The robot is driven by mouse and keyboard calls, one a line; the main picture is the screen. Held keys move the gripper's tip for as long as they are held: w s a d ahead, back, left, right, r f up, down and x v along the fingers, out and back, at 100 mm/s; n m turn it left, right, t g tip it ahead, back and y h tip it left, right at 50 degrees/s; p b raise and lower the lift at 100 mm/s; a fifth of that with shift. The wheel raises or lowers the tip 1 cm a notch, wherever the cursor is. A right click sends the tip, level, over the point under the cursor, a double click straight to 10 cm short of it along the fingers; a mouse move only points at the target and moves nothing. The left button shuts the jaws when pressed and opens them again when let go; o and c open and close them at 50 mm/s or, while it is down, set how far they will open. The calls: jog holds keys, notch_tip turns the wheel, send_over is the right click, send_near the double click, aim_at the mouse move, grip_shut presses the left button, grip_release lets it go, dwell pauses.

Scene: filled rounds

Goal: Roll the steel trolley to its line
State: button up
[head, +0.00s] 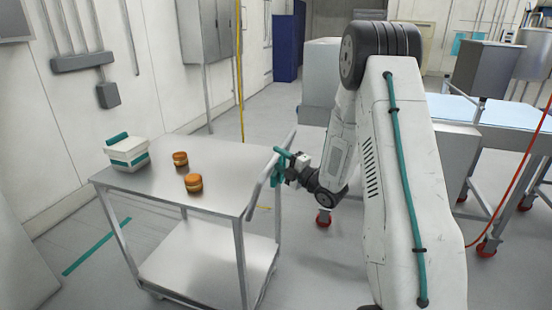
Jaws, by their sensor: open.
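The steel trolley (150,186) stands at the left centre in the head view, with a top deck and a lower shelf (205,270). Its push handle (262,185) is on the right end. My gripper (281,160) is open at this handle, with its teal fingers at the bar; I cannot tell whether they touch it. A white tub with teal trim (127,153) and two small orange-brown rounds (180,158) (193,183) sit on the top deck. A teal line (97,245) lies on the floor left of the trolley, partly seen past its leg.
A wall with grey conduit boxes (83,61) runs along the left. A blue cabinet (287,48) stands at the back. Steel equipment on red-wheeled legs (487,247) fills the right. Grey floor is open between trolley and left wall.

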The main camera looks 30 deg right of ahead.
jog(key=shift+w+a+r, duration=0.15)
jog(key=shift+w+a, duration=0.05)
jog(key=shift+w, duration=0.45)
grip_shut()
jog(key=shift+w, duration=0.1)
